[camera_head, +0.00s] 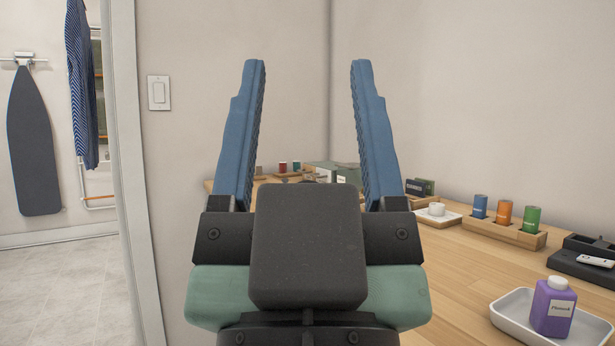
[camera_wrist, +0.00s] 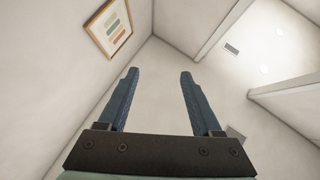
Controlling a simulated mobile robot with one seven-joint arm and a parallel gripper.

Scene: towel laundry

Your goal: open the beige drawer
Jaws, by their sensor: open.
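My gripper (camera_head: 308,75) is open and empty, with its two blue fingers pointing up in the head view. It is raised in front of the wall and the wooden counter. The beige drawer does not show in either view.
A wooden counter (camera_head: 455,290) runs along the right wall. On it are a purple bottle (camera_head: 553,308) in a white tray (camera_head: 509,318), several coloured cans in a wooden holder (camera_head: 490,229), and a black tray (camera_head: 580,264). A doorway lies at left, with an ironing board (camera_head: 33,140) beyond.

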